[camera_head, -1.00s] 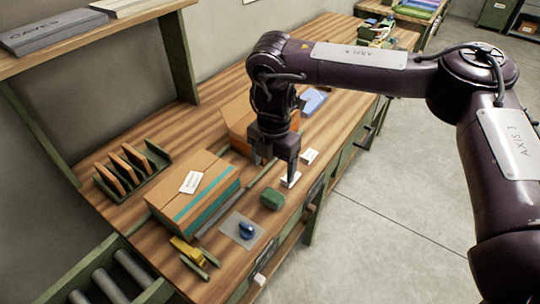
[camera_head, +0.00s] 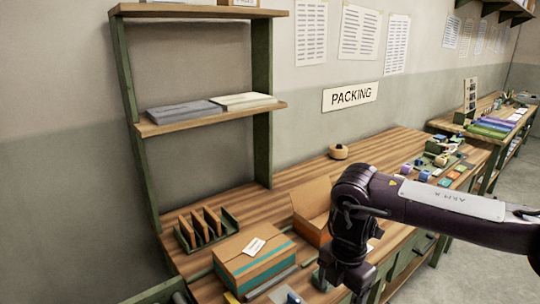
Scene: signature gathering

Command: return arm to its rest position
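My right arm comes in from the right side of the head view. Its dark purple gripper (camera_head: 342,290) points down over the front part of the wooden packing bench (camera_head: 300,178), in front of the open cardboard box (camera_head: 312,205). The fingers look apart, with nothing visible between them. Their tips are close to the bottom edge of the picture, so what lies right under them is hidden. My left gripper is not in view.
A closed carton with a teal stripe (camera_head: 255,262) and a rack of upright brown pieces (camera_head: 206,229) stand left of the gripper. A shelf (camera_head: 210,118) rises behind. A tape roll (camera_head: 339,151) lies at the back. Small coloured items clutter the far right bench end.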

